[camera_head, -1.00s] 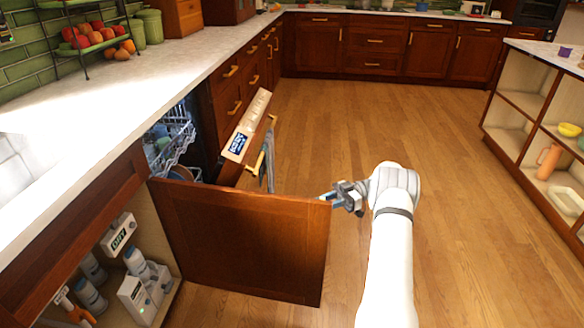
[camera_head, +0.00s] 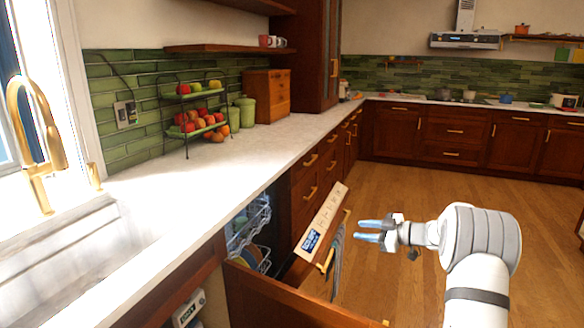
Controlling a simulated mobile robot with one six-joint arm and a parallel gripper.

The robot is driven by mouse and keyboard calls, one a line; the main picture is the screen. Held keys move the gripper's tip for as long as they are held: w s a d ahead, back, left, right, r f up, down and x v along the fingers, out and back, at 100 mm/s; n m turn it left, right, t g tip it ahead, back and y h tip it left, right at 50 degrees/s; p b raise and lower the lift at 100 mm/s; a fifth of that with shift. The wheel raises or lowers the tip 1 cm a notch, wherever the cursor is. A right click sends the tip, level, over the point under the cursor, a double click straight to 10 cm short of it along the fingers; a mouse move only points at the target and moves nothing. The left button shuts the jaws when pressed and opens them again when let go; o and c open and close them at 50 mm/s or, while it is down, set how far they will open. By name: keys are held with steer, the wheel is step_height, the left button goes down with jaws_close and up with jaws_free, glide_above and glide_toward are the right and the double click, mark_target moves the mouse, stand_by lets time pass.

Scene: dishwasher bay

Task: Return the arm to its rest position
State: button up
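My arm (camera_head: 478,245) reaches in from the lower right, bent at a grey-and-white joint. My gripper (camera_head: 368,230) points left, with its two blue fingertips apart and nothing seen between them. It shows in front of the open floor, to the right of the partly open dishwasher door (camera_head: 322,220). It appears above the open cabinet door (camera_head: 290,305) and apart from it.
The dishwasher rack (camera_head: 248,225) shows behind its tilted door, where a cloth (camera_head: 337,262) hangs. A white counter (camera_head: 230,165) runs along the left, with a sink (camera_head: 70,260) and a fruit stand (camera_head: 195,115). Open wooden floor (camera_head: 400,185) lies beyond my arm.

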step_height(320, 180, up, 14)
steer(key=w+m+t+h+p, duration=0.2)
steer(key=m+t+h, duration=0.4)
steer(key=h, duration=0.1)
steer(key=s+d+r+m+h+p, duration=0.2)
steer(key=s+r+m+h, duration=0.35)
steer(key=s, duration=0.35)
steer(key=s+a+f+m+g+p, duration=0.1)
steer(key=s+a+f+g, duration=0.1)
steer(key=s, duration=1)
steer(key=s+a+f+m+g+p, duration=0.1)
steer(key=s+a+g, duration=0.3)
steer(key=s, duration=0.9)
steer(key=s+a+f+m+g+p, duration=0.1)
steer(key=s+a+f+g+p, duration=0.2)
steer(key=s, duration=1)
steer(key=a+g, duration=0.1)
steer(key=g, duration=0.1)
steer(key=shift+f+m+g, duration=0.35)
steer(key=shift+f+g, duration=0.05)
steer(key=shift+d, duration=0.2)
